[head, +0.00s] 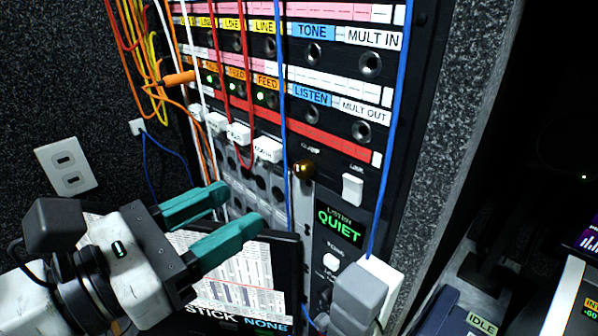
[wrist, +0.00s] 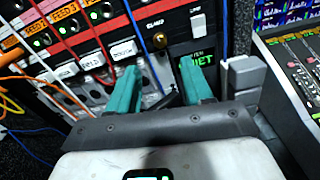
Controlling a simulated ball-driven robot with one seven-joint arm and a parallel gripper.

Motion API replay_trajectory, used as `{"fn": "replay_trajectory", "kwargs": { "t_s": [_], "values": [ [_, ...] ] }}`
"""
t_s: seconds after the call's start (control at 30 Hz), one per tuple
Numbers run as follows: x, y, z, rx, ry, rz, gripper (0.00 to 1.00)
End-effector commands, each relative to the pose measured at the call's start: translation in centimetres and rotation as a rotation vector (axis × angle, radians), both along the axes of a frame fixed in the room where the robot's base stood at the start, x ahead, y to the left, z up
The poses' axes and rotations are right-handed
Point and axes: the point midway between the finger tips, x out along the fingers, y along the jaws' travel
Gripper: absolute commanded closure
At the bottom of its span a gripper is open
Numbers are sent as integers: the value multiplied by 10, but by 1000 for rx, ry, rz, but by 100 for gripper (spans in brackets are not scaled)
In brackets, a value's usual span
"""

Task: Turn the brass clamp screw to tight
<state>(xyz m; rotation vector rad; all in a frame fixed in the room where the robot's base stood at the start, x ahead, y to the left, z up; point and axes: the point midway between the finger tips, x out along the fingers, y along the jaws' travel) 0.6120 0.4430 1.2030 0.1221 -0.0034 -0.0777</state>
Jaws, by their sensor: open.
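The brass clamp screw (head: 304,170) is a small round knob on the rack panel, under a small label, left of a white lever switch. It also shows in the wrist view (wrist: 160,41), beyond the gap between my fingertips. My gripper (head: 241,206) has two teal fingers, spread apart with nothing between them. In the head view it is left of and below the screw, apart from it. In the wrist view my gripper (wrist: 159,66) points at the panel. I cannot tell which way the screw is turned.
Blue, red and white patch cables hang across the patch panel (head: 313,53), a blue one beside the screw. The white lever switch (head: 352,188) and a green QUIET display (head: 338,224) are close by. A screen (head: 240,282) stands behind my gripper. A grey block (head: 358,292) is lower right.

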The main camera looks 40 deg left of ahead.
Motion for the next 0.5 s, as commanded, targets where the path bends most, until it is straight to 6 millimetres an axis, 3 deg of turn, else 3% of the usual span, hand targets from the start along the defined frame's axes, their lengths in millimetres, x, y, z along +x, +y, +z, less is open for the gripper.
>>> {"fn": "replay_trajectory", "kwargs": {
  "t_s": [0.3,0.5],
  "values": [
    [59,-5,3,-2,-1,-3,50],
    [85,-7,2,-3,-2,0,50]
  ]
}}
